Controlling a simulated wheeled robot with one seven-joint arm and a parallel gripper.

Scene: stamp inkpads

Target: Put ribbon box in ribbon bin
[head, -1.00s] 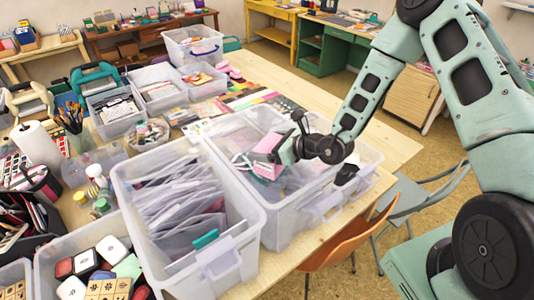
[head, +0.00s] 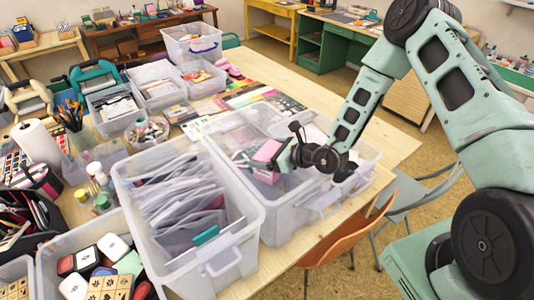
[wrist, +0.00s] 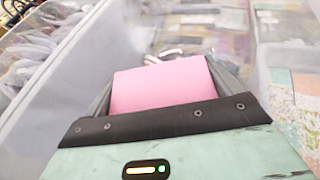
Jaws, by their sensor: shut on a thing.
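My gripper (head: 281,157) is shut on a pink box (head: 266,151), which I take to be the ribbon box. The box also shows in the wrist view (wrist: 163,86), between the two fingers. In the head view my gripper holds it over a clear plastic bin (head: 287,226) at the middle of the table. The bin has dividers and holds assorted items, partly hidden by my arm. Whether the box touches anything in the bin cannot be told. I see no readable label on the bin.
A clear bin of grey sleeves (head: 222,262) stands directly left of the divided bin. A tub of stamps (head: 50,250) is at the front left. An orange chair (head: 340,240) is by the table's right edge. The table (head: 300,95) is bare towards the back right.

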